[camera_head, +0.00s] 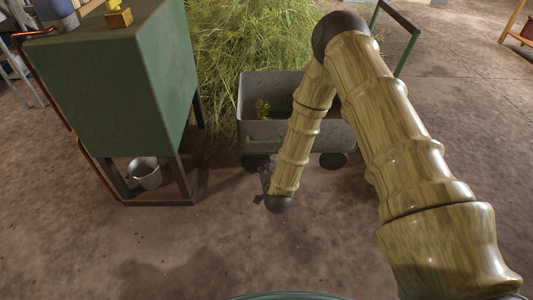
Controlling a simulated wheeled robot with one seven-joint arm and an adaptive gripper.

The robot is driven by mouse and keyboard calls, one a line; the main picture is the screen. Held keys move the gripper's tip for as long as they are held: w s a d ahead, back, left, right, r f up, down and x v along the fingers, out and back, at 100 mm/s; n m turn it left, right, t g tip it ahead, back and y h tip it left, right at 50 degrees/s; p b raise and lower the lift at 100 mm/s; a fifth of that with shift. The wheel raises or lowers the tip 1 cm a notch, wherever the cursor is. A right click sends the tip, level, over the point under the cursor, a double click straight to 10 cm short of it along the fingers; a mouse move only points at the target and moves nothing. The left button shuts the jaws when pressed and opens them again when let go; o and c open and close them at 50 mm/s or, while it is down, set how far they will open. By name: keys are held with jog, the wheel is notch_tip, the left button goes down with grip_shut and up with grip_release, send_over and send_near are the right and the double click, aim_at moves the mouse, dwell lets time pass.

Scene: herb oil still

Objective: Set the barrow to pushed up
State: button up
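The barrow (262,131) is a grey open box on dark wheels, standing on the floor in the middle of the head view. A green bar frame (411,52), which looks like its handle, rises behind its right side. My gripper (262,187) is small and dark, low in front of the barrow's left front wheel in the picture. I cannot tell whether it touches the barrow or is open.
A green cabinet (110,90) on dark legs stands to the left, close to the barrow. A metal bucket (145,173) sits beneath it, and a yellow block (119,18) is on top. A large herb heap (235,45) lies behind the barrow. The floor in front is clear.

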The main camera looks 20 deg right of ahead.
aim_at(267, 143)
jog(key=w+d+f+m+t+h+b, duration=0.1)
jog(key=w+d+m+b, duration=0.1)
jog(key=w+b, duration=0.2)
jog(key=w+d+f+m+t+b, duration=0.1)
jog(key=w+d+m+b, duration=0.1)
jog(key=w, duration=0.6)
jog(key=w+d+f+m+t+h+b, duration=0.1)
jog(key=w+d+b, duration=0.1)
jog(key=w+b, duration=0.3)
jog(key=shift+w+m+h+b, duration=0.3)
jog(key=shift+w+m+b, duration=0.1)
jog(key=shift+w, duration=0.45)
jog(key=shift+w+d+f, duration=0.1)
jog(key=shift+w+d, duration=0.1)
jog(key=shift+w, duration=0.5)
grip_shut()
